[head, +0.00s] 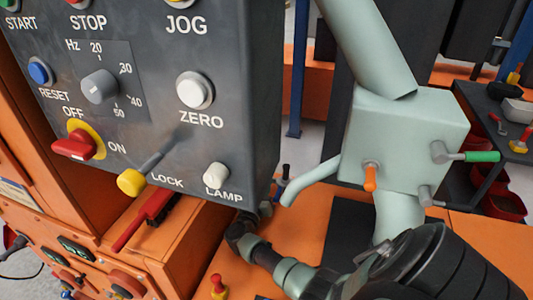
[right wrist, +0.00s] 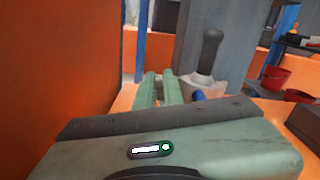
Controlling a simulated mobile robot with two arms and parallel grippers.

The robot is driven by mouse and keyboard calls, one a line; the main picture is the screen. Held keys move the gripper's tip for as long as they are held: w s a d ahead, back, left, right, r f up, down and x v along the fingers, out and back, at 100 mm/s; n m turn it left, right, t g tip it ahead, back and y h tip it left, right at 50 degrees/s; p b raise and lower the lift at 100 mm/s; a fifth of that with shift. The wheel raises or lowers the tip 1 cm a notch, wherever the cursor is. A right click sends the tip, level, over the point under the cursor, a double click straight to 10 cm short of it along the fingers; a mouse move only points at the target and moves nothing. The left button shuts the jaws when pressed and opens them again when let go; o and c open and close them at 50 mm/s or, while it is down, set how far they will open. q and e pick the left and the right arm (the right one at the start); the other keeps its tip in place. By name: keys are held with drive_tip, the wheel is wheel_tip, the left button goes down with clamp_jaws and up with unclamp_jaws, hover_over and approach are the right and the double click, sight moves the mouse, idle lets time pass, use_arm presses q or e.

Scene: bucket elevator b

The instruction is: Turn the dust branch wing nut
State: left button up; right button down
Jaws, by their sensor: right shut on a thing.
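A pale green box (head: 405,135) has a thin curved branch pipe (head: 312,180) on its left side. A small blue part (head: 281,190) shows near the branch's lower end, by the control panel's edge; I cannot tell whether it is the wing nut. In the right wrist view a blue part (right wrist: 199,95) shows just right of my right gripper (right wrist: 161,88). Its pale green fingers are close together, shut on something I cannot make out. In the head view my right arm reaches left below the branch, and its gripper is not clearly visible. My left gripper is not in view.
A grey control panel (head: 245,95) with knobs stands close at the left. Orange (head: 375,178) and green (head: 482,156) handles stick out of the box. An orange wall (right wrist: 60,70) fills the left of the wrist view.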

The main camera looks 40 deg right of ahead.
drive_tip(key=shift+a+f+n+b, duration=0.15)
drive_tip(key=shift+f+n+b, duration=0.1)
drive_tip(key=shift+n+b, duration=0.55)
drive_tip(key=shift+w+r+n, duration=0.2)
drive_tip(key=shift+n, duration=0.5)
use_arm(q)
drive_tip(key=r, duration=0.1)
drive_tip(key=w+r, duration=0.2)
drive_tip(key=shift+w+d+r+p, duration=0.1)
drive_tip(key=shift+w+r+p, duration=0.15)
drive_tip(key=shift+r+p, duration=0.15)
use_arm(e)
drive_tip(key=shift+w+n, duration=0.1)
drive_tip(key=shift+n, duration=1.1)
drive_tip(key=c, duration=1.6)
unclamp_jaws()
drive_tip(key=shift+f, duration=0.1)
drive_tip(key=shift+o, duration=0.2)
